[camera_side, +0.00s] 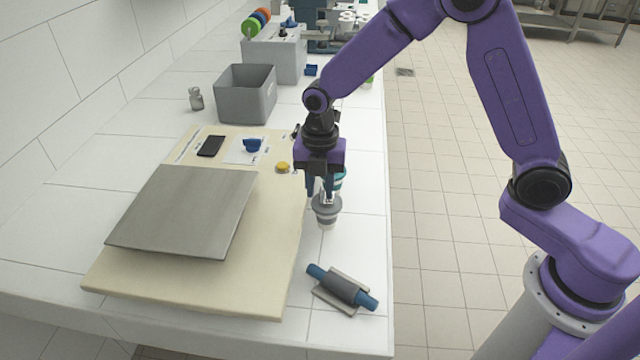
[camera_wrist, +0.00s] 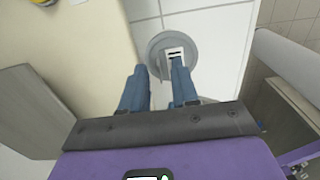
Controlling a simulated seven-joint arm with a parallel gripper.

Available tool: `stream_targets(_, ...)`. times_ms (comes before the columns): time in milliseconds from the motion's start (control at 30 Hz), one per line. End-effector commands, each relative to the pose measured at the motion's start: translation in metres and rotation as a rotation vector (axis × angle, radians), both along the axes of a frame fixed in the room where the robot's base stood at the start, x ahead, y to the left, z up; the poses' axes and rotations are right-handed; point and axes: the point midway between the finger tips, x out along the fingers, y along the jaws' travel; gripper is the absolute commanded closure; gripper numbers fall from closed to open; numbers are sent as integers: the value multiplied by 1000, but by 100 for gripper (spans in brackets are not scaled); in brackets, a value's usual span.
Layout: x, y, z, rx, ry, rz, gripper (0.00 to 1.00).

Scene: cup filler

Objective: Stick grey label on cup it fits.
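A small white cup (camera_side: 326,222) with a grey lid and grey band stands on the white tiles, just right of the cream board. The wrist view shows its round grey lid (camera_wrist: 158,48) from above. My gripper (camera_side: 325,192) is directly over it, pointing down. Its blue fingers (camera_wrist: 160,68) are apart, with their tips at the lid. A small white piece with dark edges (camera_wrist: 176,52) shows at the right fingertip; I cannot tell whether it is a label or part of the lid. A teal-banded cup (camera_side: 341,178) stands behind, partly hidden by the gripper. I cannot make out a separate grey label.
A grey plate (camera_side: 185,210) lies on the cream board (camera_side: 270,260). A grey roller with blue handles (camera_side: 342,287) lies at the front right. A grey bin (camera_side: 246,97), black phone-like slab (camera_side: 211,146), blue item (camera_side: 252,145) and yellow item (camera_side: 283,168) are farther back.

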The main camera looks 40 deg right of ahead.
Motion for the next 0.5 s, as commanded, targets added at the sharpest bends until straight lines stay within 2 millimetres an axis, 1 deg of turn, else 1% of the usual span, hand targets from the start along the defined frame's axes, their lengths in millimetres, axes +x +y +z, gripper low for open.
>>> stream_targets(133,0,0,2,1,-1,0,71)
stream_targets(267,1,1,15,3,-4,0,71)
stream_targets(367,1,1,32,3,-6,0,71)
stream_targets(500,1,1,62,3,-6,1,71)
